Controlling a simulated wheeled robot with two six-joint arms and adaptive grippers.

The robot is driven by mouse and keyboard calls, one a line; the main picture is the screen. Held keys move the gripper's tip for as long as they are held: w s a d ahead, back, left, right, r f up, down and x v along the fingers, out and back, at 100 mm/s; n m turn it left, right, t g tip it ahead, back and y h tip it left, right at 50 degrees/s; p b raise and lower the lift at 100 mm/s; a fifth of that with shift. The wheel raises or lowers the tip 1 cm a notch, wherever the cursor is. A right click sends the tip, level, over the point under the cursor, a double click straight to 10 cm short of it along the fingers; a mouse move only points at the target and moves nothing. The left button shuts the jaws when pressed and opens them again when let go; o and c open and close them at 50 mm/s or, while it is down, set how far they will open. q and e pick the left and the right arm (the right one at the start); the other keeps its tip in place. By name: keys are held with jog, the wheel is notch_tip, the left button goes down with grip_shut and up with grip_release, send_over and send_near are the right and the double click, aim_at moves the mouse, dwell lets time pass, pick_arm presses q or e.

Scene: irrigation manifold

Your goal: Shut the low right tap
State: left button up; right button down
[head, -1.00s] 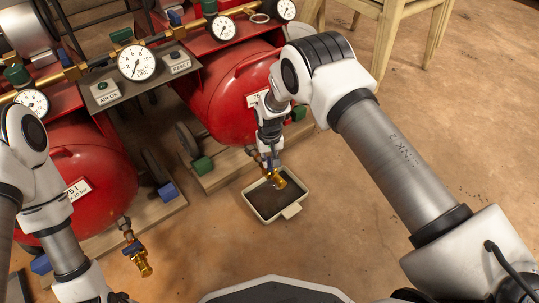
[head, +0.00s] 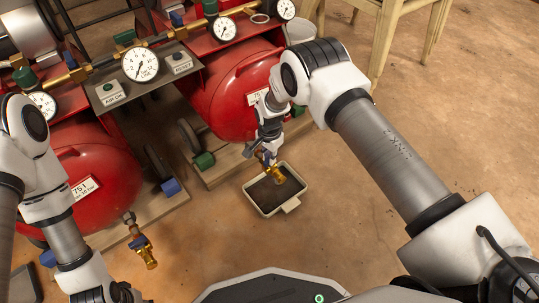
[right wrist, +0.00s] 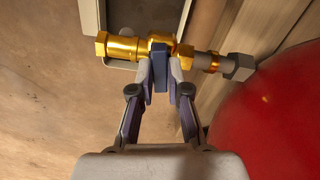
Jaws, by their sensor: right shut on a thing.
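The low right tap (head: 276,176) is a brass tap under the right red tank, over a grey tray. In the right wrist view its brass body (right wrist: 124,48) lies across the top, joined to a grey pipe fitting at right. My right gripper (head: 265,152) is at this tap. In the right wrist view the gripper (right wrist: 161,76) is shut on the tap's blue handle (right wrist: 160,66), which shows between the two fingers.
The drip tray (head: 292,206) stands on the floor under the tap. The right red tank (head: 225,100) is close behind. Another brass tap with a blue handle (head: 143,248) hangs under the left tank (head: 95,185). Gauges line the top. Open floor (head: 400,120) lies right.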

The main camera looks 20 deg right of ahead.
jog(key=shift+m, duration=1.2)
jog(key=c, duration=1.1)
grip_release()
jog(key=shift+f, duration=0.1)
jog(key=shift+c, duration=0.2)
notch_tip(320, 180, up, 12)
